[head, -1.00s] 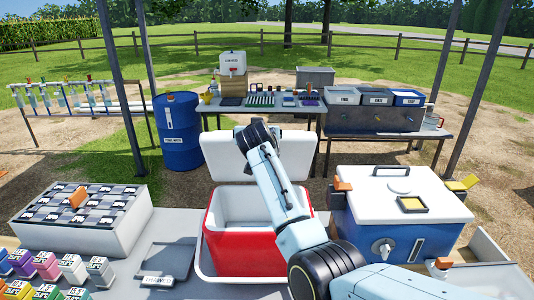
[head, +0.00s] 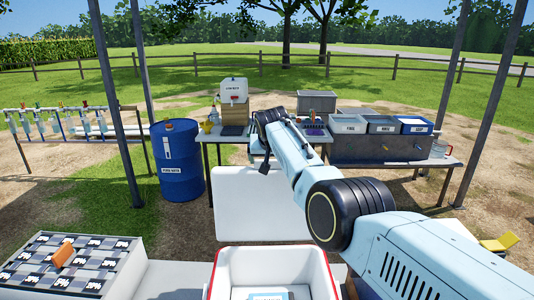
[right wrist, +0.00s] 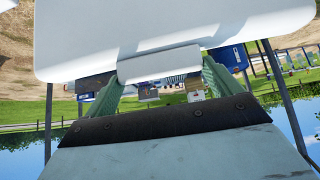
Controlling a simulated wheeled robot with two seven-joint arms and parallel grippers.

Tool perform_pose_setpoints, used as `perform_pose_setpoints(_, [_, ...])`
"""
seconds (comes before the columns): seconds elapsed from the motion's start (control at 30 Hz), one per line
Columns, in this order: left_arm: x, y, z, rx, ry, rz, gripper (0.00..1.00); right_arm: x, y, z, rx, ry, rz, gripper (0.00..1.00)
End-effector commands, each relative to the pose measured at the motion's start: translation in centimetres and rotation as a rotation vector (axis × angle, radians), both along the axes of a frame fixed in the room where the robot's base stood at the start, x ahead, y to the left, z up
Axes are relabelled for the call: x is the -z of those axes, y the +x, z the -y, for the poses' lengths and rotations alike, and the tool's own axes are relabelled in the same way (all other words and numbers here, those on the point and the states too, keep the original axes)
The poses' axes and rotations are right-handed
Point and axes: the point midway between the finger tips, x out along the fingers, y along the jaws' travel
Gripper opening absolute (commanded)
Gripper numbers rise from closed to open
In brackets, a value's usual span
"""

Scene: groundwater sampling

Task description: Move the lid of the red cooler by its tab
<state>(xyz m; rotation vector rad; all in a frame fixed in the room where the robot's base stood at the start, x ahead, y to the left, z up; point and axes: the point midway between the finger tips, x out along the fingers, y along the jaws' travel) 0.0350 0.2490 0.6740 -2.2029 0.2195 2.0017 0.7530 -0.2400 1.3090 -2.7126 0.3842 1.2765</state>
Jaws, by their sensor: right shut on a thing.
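The red cooler (head: 215,277) is at the bottom of the head view, cut off by the frame. In the right wrist view the right gripper (right wrist: 160,70) is shut on the lid's tab (right wrist: 158,63), which sits between the green fingers. The lid (right wrist: 160,25) fills the top there. My left gripper is not in view.
Behind the lid, a table (head: 225,136) carries a white dispenser and trays; a blue barrel (head: 178,165) stands to its left. A grey box with a checkered top (head: 60,262) is at the lower left. Labelled bins (head: 382,125) stand at the back right.

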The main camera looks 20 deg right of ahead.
Motion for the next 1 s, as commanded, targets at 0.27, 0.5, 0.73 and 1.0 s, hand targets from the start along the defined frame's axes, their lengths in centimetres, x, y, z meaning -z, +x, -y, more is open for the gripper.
perform_pose_setpoints(0.27, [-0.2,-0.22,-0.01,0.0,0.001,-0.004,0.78,0.96,-0.51,-0.26,-0.004,0.016,-0.037,0.5])
perform_pose_setpoints(0.5, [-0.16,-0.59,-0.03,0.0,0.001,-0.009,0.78,1.23,-0.61,-0.34,-0.004,0.017,-0.044,0.5])
perform_pose_setpoints(0.73, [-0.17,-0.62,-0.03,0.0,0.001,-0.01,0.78,1.09,-0.56,-0.22,-0.003,0.015,-0.04,1.0])
perform_pose_setpoints(1.0, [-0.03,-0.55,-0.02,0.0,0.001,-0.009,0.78,0.57,-0.59,-0.14,-0.001,0.011,-0.032,1.0])
